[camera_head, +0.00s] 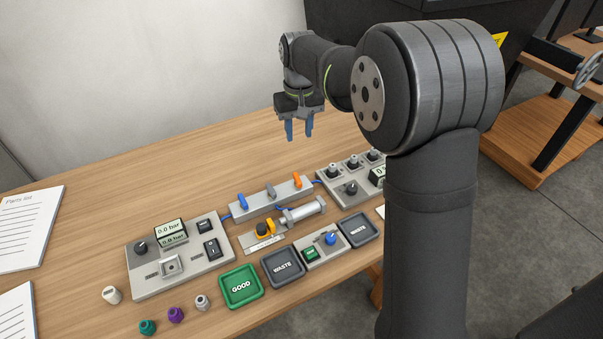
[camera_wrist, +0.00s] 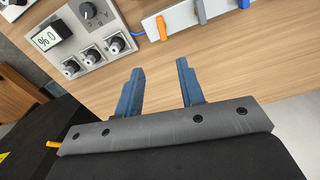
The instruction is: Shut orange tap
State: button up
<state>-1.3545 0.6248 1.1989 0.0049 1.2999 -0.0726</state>
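The orange tap (camera_head: 297,180) is the rightmost of three taps on a light grey manifold block (camera_head: 262,205). Its small lever stands up from the block; I cannot tell its exact turn. In the wrist view the orange tap (camera_wrist: 161,27) shows near the top, beyond my fingertips. A grey tap (camera_head: 271,191) and a blue tap (camera_head: 243,201) stand to its left in the head view. My gripper (camera_head: 299,132) has blue fingers, spread apart and empty, above the table behind the manifold. The fingers (camera_wrist: 159,75) also show apart in the wrist view.
A control panel with a knob and several valves (camera_head: 349,187) stands right of the manifold. A gauge panel (camera_head: 202,266) stands left. The table behind the manifold is clear.

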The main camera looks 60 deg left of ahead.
aim_at(298, 179)
jog(key=f, duration=1.6)
jog(key=shift+s+f, duration=0.25)
jog(key=shift+f, duration=0.05)
